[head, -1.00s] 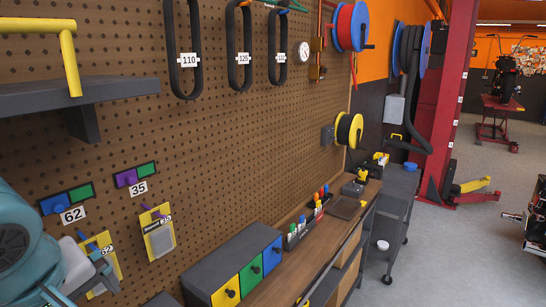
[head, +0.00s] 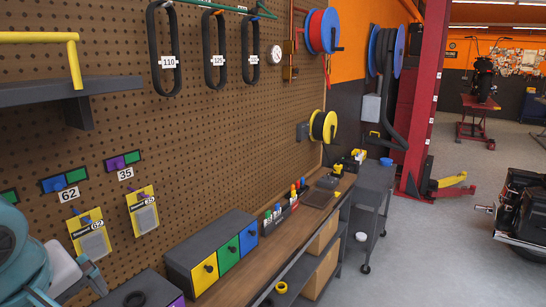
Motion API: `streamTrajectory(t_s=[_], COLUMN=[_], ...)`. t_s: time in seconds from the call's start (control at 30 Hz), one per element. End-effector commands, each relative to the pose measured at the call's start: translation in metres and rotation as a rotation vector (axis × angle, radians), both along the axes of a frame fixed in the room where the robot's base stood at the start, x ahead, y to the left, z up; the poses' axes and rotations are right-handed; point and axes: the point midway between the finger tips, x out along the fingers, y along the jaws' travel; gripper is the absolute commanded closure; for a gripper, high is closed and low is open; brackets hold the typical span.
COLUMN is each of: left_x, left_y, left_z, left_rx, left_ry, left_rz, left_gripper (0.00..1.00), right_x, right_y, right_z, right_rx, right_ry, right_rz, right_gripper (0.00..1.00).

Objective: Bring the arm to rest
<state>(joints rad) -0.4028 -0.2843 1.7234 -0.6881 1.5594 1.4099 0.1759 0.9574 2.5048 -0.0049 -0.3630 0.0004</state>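My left arm, teal with a pale grey link, comes in at the lower left corner of the head view. Part of my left gripper (head: 78,284) shows there as blue-grey pieces, cut off by the bottom edge, so I cannot tell if it is open or shut. Nothing held is visible. It is in front of the pegboard (head: 215,125), left of the drawer box (head: 220,232); I cannot tell its distance from the wall. My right arm and gripper are out of view.
A grey shelf (head: 60,93) juts out at upper left. A grey cart (head: 375,180) stands beyond. Floor at right is clear up to a motorcycle (head: 525,215).

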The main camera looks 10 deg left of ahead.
Motion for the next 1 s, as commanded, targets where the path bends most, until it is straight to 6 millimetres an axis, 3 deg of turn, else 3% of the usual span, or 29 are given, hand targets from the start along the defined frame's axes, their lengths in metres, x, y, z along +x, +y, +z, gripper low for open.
streamTrajectory(t_s=[0.37, 0.57, 0.67, 0.77, 0.9, 1.0], left_x=[0.063, 0.091, 0.100, 0.097, 0.065, 0.027], left_y=[-0.046, -0.082, -0.106, -0.132, -0.162, -0.174], left_z=[-0.079, -0.153, -0.213, -0.292, -0.401, -0.463], left_rx=[0.002, -0.042, -0.094, -0.182, -0.311, -0.367], left_ry=[0.111, 0.185, 0.231, 0.269, 0.278, 0.266], left_rz=[-0.288, -0.494, -0.625, -0.764, -0.902, -0.949], left_gripper=[0.00, 0.00, 0.00, 0.00, 0.00, 0.00], right_x=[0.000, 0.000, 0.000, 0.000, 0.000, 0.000], right_y=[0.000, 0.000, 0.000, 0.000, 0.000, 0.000], right_z=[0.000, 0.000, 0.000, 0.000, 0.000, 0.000], right_rx=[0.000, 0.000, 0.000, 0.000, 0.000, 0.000], right_ry=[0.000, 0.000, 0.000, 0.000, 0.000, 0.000], right_rz=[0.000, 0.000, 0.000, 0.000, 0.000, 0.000], right_gripper=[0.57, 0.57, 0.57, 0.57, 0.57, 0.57])
